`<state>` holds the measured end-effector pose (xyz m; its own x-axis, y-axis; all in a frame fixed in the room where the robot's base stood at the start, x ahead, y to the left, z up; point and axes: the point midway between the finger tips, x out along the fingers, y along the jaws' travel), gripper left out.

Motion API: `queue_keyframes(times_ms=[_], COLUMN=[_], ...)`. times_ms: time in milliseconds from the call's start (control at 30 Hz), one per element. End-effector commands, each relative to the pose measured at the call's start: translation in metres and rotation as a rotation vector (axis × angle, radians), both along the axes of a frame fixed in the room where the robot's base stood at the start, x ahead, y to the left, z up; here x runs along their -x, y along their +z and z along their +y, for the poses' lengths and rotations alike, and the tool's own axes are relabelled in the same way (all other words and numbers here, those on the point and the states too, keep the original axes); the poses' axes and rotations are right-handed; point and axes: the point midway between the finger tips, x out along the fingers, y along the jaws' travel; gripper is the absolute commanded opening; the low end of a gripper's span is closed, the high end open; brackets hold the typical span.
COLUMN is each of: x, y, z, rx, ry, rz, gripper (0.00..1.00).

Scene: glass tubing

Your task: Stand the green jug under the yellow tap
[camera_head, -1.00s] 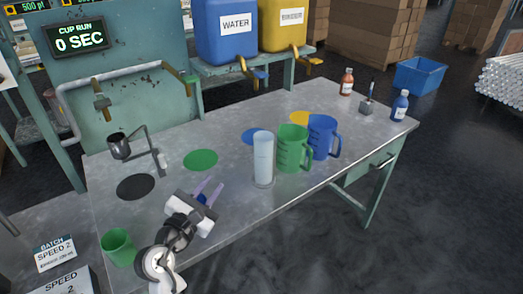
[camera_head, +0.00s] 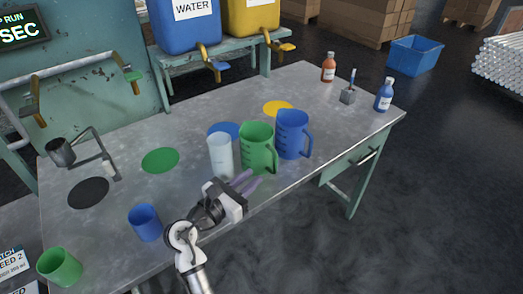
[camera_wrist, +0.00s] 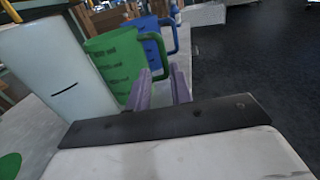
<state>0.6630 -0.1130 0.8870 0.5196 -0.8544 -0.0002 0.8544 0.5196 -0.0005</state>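My gripper (camera_head: 250,183) is open and empty, low by the table's front edge, just in front of the green jug. In the wrist view its two fingers (camera_wrist: 162,88) stand apart near the handle; I cannot tell whether they touch it. The yellow tap (camera_head: 276,42) is under the yellow container (camera_head: 252,14) on the back shelf.
A yellow disc (camera_head: 278,108) and a blue disc (camera_head: 224,130) lie behind the jugs. A blue cup (camera_head: 145,222) and green cup (camera_head: 60,266) stand at the front left. Bottles (camera_head: 384,95) stand at the far right.

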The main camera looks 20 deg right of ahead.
Motion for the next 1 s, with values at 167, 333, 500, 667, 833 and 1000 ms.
queue_keyframes(times_ms=[167, 333, 500, 667, 833, 1000], x=[-0.019, -0.032, -0.037, -0.046, -0.057, -0.06], y=[0.002, 0.002, 0.002, 0.005, 0.003, 0.002], z=[-0.033, -0.054, -0.063, -0.084, -0.102, -0.106], rx=[0.0, 0.001, -0.001, 0.0, -0.001, -0.001], ry=[-0.005, -0.003, -0.001, -0.004, -0.002, 0.0], rz=[0.0, -0.001, -0.001, 0.0, -0.001, -0.001], gripper=[0.22, 0.22, 0.22, 0.22, 0.22, 0.22])
